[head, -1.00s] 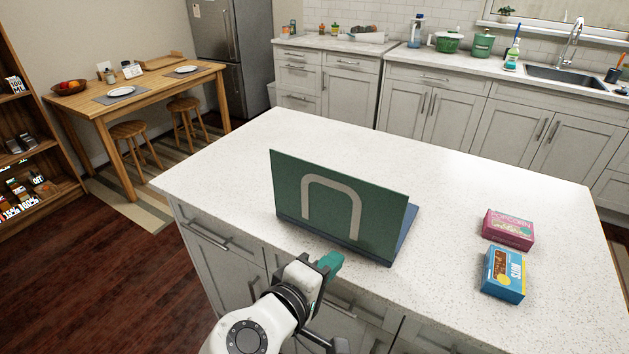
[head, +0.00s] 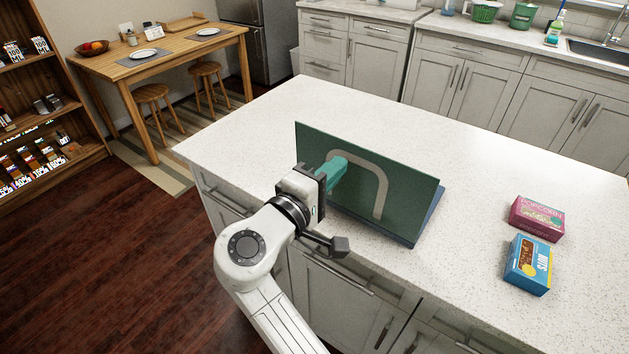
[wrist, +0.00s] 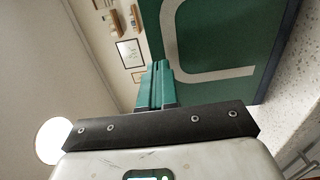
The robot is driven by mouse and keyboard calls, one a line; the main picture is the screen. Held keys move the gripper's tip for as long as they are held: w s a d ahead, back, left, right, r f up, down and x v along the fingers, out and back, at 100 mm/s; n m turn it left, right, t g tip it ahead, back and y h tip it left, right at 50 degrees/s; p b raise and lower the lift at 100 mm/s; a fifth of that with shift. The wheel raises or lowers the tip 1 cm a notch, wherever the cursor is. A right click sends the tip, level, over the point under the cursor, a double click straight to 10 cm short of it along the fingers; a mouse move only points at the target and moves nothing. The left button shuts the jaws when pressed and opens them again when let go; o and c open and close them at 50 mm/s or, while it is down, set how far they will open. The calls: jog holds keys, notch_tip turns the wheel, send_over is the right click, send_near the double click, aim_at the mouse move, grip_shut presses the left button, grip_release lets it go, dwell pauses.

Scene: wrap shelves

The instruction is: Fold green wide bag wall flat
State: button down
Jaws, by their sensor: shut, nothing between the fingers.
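The green wide bag wall (head: 408,195) stands upright near the front edge of the white island counter, with a pale arch-shaped handle (head: 380,192) on its face. A dark blue part (head: 433,222) shows low behind its right end. My gripper (head: 338,172) is shut and empty, with teal fingers in front of the wall's left part. In the wrist view the shut fingers (wrist: 157,80) point toward the green wall (wrist: 215,35), close to its edge. I cannot tell whether the fingers touch the wall.
A pink popcorn box (head: 537,219) and a blue box (head: 532,263) lie on the counter (head: 480,165) to the right. The counter behind the wall is clear. A wooden table (head: 170,65) with stools stands at the back left.

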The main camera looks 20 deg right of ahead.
aim_at(353, 151)
jog(key=shift+p+x, duration=0.3)
jog(key=shift+x, duration=1.6)
